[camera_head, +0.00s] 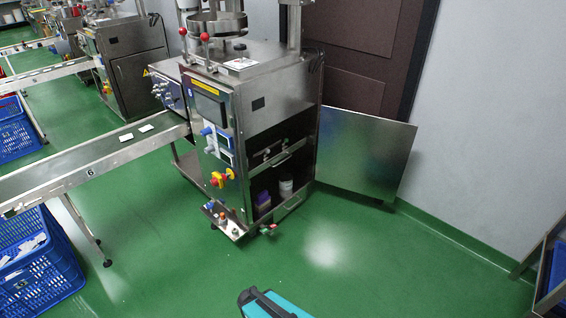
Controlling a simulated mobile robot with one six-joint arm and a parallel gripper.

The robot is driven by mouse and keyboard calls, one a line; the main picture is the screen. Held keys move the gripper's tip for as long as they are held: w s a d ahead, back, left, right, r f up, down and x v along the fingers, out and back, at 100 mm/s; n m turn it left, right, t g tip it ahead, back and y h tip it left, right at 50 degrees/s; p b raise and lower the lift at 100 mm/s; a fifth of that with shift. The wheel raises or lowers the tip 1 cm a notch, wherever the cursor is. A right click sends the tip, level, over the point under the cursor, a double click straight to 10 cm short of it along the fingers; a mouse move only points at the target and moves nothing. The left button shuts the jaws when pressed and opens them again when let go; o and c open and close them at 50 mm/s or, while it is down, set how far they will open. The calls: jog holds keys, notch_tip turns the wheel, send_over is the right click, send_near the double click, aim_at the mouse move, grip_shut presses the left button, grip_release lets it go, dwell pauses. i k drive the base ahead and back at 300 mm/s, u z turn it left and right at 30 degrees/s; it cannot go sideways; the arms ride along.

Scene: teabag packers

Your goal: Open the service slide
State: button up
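The steel packing machine (270,112) stands right of the conveyor's end. Its side door (365,155) is swung wide open to the right, towards the wall. Inside the dark opening, a bar-like handle (288,156) shows at mid height, with small fittings beside it; this looks like the service slide, and it appears to be in. Below it, a purple item (263,199) and a white container (286,187) stand on the cabinet floor. My gripper is not in view, and nothing touches the machine's opening.
The conveyor (100,165) runs to the machine from the left. A blue crate (42,262) stands at lower left. A steel rack (548,275) with blue bins is at the right edge.

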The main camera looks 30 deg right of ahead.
aim_at(271, 139)
jog(key=i, duration=1)
